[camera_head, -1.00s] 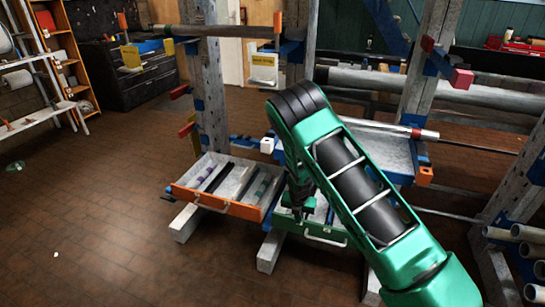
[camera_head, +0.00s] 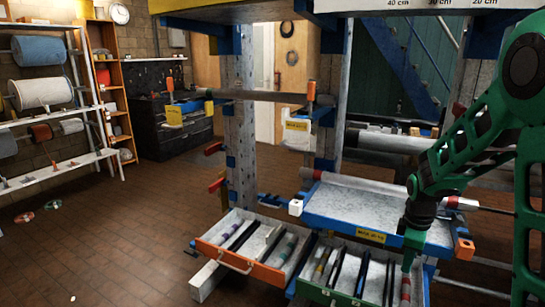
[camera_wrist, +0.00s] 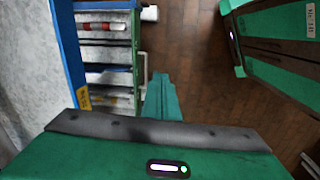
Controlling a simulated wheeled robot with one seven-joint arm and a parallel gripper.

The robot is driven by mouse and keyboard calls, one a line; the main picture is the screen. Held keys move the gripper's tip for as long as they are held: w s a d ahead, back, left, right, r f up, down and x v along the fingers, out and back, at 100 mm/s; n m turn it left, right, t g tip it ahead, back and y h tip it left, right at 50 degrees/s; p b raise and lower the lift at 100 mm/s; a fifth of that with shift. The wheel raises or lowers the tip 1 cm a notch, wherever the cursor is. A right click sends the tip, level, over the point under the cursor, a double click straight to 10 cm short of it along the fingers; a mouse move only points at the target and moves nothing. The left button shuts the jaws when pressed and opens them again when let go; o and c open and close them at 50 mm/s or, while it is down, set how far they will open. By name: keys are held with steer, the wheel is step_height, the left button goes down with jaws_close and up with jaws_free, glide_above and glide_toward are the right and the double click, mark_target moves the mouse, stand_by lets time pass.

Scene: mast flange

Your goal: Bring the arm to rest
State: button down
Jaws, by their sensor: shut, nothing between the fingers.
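My green arm (camera_head: 465,150) comes in from the right side of the head view and bends down at a black wrist joint. My gripper (camera_head: 406,268) points downward at the right end of the open green-fronted drawer; whether it touches the drawer cannot be told. In the wrist view my gripper (camera_wrist: 162,85) shows as green fingers, closed together with nothing between them, over brown floor and beside the drawer.
An orange-fronted drawer (camera_head: 240,264) and a green-fronted drawer (camera_head: 335,296) stand open with several rods inside. A blue-edged tray (camera_head: 375,215) sits above them. Racks (camera_head: 50,120) stand at the left.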

steer(key=s+d+r+m, duration=0.1)
steer(key=s+r+m, duration=0.2)
steer(key=s+m, duration=0.3)
steer(key=s+r+m, duration=0.4)
steer(key=s+m, duration=0.2)
steer(key=s, duration=0.8)
steer(key=s+d+r+m+y, duration=0.1)
steer(key=s+r+m, duration=0.2)
steer(key=s, duration=0.7)
steer(key=m, duration=0.2)
steer(key=shift+d+r+m+g, duration=0.35)
steer(key=shift+r+m+g, duration=0.05)
steer(key=shift+w+f, duration=0.25)
steer(key=shift+w, duration=0.4)
